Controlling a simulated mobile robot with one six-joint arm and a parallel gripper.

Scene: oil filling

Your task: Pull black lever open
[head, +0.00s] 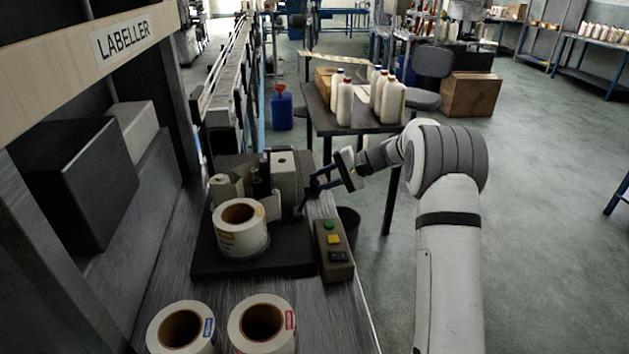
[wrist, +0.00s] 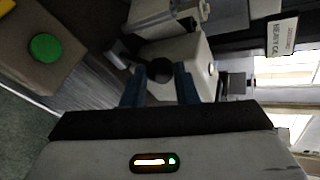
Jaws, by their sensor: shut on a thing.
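The black lever shows in the wrist view as a dark rounded knob (wrist: 160,70) between the two blue fingers, against the pale block of the labelling unit (wrist: 186,48). My gripper (wrist: 160,88) is shut on this lever. In the head view, my gripper (head: 312,187) reaches in from the right to the right side of the unit's white block (head: 284,175). The lever itself is small and dark there, largely hidden by the fingers, so its angle is hard to tell.
A button box with green and yellow buttons (head: 334,250) stands close below my gripper. A label roll (head: 240,228) sits on the dark base plate (head: 215,268). Two more rolls lie in front. A table with white bottles (head: 345,102) stands behind. Open floor lies right.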

